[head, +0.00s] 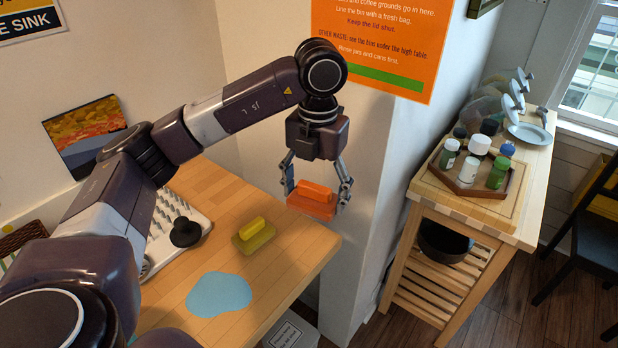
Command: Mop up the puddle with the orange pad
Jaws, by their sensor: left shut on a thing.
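My left gripper (317,188) is shut on the orange pad (311,207), a block with a raised handle on top. It holds the pad in the air near the right corner of the wooden table. The pale blue puddle (218,294) lies flat on the table near its front edge, below and to the left of the pad. The pad and the puddle are well apart. My right gripper is not in view.
A yellow pad (254,234) with a handle lies on the table (283,262) just behind the puddle. A white ribbed rack (172,222) stands at the left, partly behind my arm. A wall corner borders the table's right side. A wooden cart (480,214) with bottles stands farther right.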

